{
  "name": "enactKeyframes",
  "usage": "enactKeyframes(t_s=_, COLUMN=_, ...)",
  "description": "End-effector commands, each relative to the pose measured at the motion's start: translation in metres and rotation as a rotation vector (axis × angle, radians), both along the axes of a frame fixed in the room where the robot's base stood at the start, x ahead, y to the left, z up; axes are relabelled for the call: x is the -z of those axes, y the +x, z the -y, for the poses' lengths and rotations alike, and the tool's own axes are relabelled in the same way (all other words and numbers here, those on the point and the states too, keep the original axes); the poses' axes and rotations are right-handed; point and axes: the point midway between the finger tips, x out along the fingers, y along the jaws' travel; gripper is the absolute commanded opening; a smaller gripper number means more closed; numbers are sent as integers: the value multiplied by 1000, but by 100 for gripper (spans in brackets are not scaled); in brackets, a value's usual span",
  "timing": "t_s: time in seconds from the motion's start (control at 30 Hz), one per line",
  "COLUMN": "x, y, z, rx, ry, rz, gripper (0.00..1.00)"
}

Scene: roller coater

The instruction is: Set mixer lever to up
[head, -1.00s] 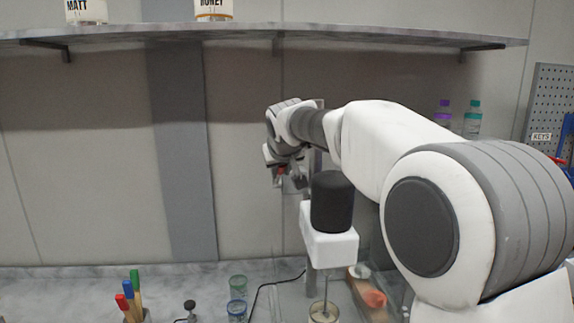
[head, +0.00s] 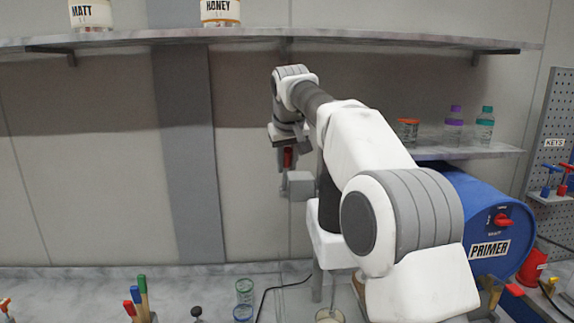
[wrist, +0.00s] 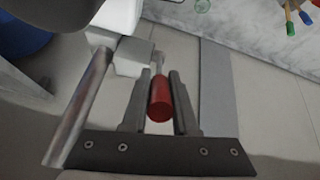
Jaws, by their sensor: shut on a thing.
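My gripper (head: 287,160) reaches to the far side of the mixer (head: 318,238), whose dark top is partly hidden by my arm. Its jaws are shut on the red lever handle (head: 288,157), which stands roughly upright above a grey block (head: 300,186) at the mixer. In the wrist view the red handle (wrist: 160,106) lies between the two dark fingers of my gripper (wrist: 160,92). The white block (wrist: 132,57) and metal pole (wrist: 80,108) are just left of it. The lever's joint is hardly visible.
A cup (head: 330,317) stands below the mixer. A blue PRIMER drum (head: 475,210) is at right under a small shelf (head: 470,152). A long shelf (head: 350,37) runs above my arm.

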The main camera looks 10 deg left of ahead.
Motion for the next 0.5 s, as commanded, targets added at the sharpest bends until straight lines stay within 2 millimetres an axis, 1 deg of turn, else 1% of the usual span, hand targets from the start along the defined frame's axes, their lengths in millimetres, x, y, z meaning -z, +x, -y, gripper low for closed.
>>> enactKeyframes(t_s=0.03, x=-4, y=2, z=-1, rx=-1, ry=3, rz=2, gripper=0)
enactKeyframes(t_s=0.5, x=-6, y=3, z=-1, rx=-1, ry=-3, rz=-26, gripper=0)
